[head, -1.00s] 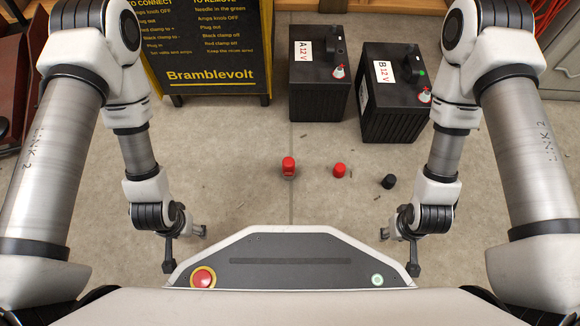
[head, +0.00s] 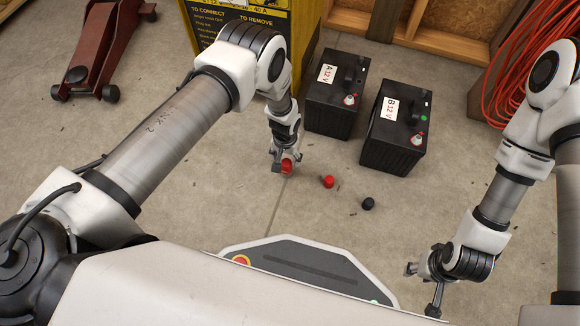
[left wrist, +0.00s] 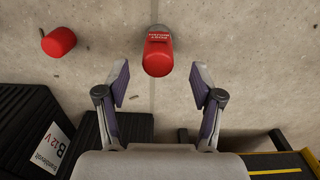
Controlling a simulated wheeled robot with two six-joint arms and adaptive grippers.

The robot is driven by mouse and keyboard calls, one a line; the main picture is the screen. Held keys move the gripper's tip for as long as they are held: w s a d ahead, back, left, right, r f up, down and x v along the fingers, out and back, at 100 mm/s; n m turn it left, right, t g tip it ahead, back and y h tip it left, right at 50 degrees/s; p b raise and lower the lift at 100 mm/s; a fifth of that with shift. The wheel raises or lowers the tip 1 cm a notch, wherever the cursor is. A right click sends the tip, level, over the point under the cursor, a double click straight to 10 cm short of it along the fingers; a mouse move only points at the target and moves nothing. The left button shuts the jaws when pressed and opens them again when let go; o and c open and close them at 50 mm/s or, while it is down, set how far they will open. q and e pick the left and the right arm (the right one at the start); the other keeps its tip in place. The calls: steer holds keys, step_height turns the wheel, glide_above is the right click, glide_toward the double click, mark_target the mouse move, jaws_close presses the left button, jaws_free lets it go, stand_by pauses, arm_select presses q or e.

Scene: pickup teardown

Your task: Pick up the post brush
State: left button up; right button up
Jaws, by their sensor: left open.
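The post brush (head: 287,167), a red cylinder with a printed label and a grey end, is on the concrete floor left of the red cap. In the left wrist view the brush (left wrist: 158,56) lies just ahead of the fingertips, centred between them. My left gripper (head: 284,163) is open around or just above the brush in the head view, hiding part of it. In the left wrist view its fingers (left wrist: 158,86) stand wide apart with clear gaps on both sides and nothing held. My right gripper (head: 423,286) is open and empty, low at the right.
A red cap (head: 328,181) and a black cap (head: 368,203) lie right of the brush. Battery A (head: 325,112) and battery B (head: 386,150) stand behind. A yellow-black sign (head: 305,30) and a red floor jack (head: 105,45) stand further back.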

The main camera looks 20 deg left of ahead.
mark_target(286, 169)
arm_select(q)
step_height(286, 169, down, 8)
steer(key=b, duration=0.5)
steer(key=shift+s+d, duration=0.1)
steer(key=shift+r, duration=0.25)
jaws_close()
